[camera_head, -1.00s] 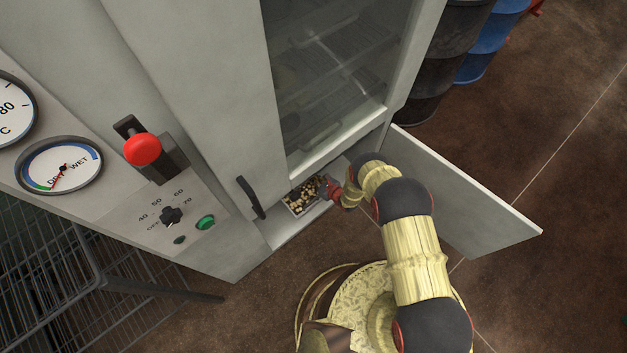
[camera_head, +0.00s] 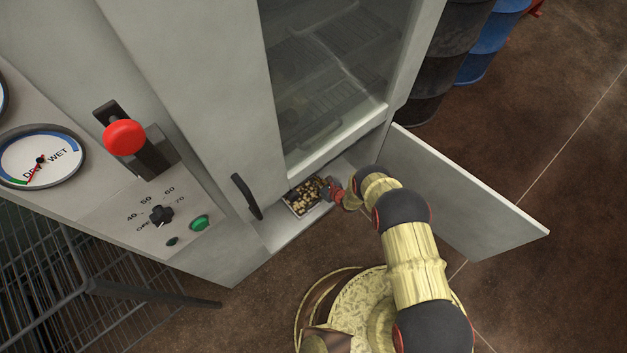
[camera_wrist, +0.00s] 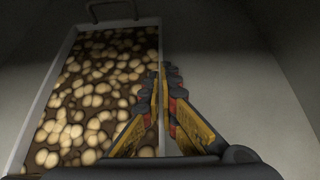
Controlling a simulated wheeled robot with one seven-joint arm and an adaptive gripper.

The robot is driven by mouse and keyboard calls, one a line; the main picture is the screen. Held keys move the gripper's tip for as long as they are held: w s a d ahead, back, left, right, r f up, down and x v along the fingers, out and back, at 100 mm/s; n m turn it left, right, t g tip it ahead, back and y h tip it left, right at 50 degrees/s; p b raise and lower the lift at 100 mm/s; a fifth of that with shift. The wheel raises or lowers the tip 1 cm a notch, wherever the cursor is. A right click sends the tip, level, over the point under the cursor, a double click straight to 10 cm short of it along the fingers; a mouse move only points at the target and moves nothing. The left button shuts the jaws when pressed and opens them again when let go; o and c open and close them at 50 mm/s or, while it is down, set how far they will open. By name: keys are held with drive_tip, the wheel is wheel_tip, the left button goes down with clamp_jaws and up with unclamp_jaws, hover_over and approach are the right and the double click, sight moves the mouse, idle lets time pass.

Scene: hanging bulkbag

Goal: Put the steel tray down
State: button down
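The steel tray (camera_head: 299,215) sits in the low compartment of the grey cabinet, and its far wall shows in the wrist view (camera_wrist: 118,24). It is full of small round pale pieces on a dark bed. My gripper (camera_head: 335,190) is at the tray's right side. In the wrist view my gripper (camera_wrist: 164,88) has its fingers close together on the tray's right wall, one inside and one outside. The tray looks level. Whether its underside touches the compartment floor cannot be told.
The compartment's low door (camera_head: 465,195) stands open to the right of my arm. A bare floor strip (camera_wrist: 225,95) lies right of the tray. The cabinet handle (camera_head: 246,196) is to the left. Dark and blue drums (camera_head: 490,45) stand behind the door.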

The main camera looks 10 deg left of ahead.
drive_tip(key=c, duration=2.6)
unclamp_jaws()
drive_tip(key=o, duration=0.5)
drive_tip(key=shift+o, duration=0.3)
drive_tip(key=p+v, duration=0.5)
drive_tip(key=v, duration=0.7)
